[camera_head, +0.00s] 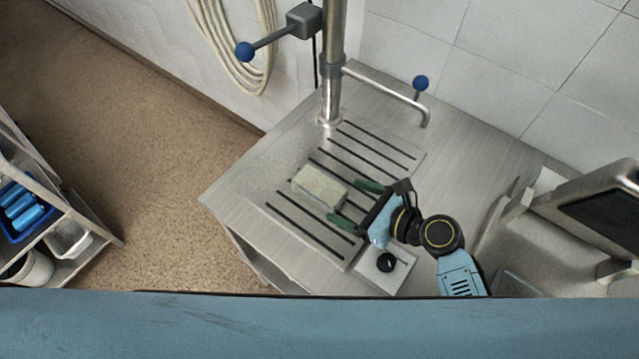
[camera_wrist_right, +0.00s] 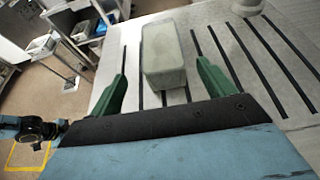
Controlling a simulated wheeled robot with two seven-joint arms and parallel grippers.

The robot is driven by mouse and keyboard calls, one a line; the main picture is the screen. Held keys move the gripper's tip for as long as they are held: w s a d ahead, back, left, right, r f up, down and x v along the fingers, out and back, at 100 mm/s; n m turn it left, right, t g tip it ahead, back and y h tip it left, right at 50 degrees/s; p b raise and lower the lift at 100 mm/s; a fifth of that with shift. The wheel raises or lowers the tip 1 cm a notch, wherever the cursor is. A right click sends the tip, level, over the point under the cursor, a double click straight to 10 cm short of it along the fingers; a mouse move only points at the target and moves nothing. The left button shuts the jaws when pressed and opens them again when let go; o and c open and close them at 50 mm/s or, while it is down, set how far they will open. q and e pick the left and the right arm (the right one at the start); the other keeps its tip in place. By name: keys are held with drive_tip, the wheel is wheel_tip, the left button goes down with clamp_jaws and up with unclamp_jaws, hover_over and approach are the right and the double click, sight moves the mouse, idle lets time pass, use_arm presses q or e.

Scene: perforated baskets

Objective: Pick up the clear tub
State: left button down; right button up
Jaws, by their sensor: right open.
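The clear tub (camera_head: 320,186) is a pale, translucent box lying on the slotted drain area of the metal counter in the head view. It also shows in the right wrist view (camera_wrist_right: 164,52), just ahead of and between the fingers. My right gripper (camera_head: 350,202) has green fingers spread apart, one toward each side of the tub's near end. It is open and holds nothing. In the wrist view the fingers (camera_wrist_right: 162,85) stand clear of the tub's sides. My left gripper is not in the head view.
A metal tap post (camera_head: 332,70) with a spout (camera_head: 390,92) and blue-knobbed levers rises behind the tub. A small plate with a black knob (camera_head: 387,263) is near my right wrist. A shelf (camera_head: 95,238) with a blue bin stands at far left. The counter's left part is clear.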

sight(339, 197)
drive_tip(key=shift+x, duration=0.9)
drive_tip(key=shift+w+a+f, duration=0.15)
drive_tip(key=shift+w+a, duration=0.1)
drive_tip(key=shift+w+a+f, duration=0.15)
drive_tip(key=shift+w+a, duration=0.1)
drive_tip(key=shift+a, duration=0.1)
drive_tip(key=x, duration=0.3)
drive_tip(key=shift+w+a+f, duration=0.2)
drive_tip(key=shift+w, duration=0.1)
drive_tip(key=shift+w+a+f+b, duration=0.15)
drive_tip(key=shift+w+a+b, duration=0.05)
drive_tip(key=shift+a+b, duration=0.1)
drive_tip(key=c, duration=1.2)
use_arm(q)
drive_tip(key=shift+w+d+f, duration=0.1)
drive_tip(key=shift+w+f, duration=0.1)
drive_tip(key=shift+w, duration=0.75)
use_arm(e)
drive_tip(key=shift+c, duration=0.5)
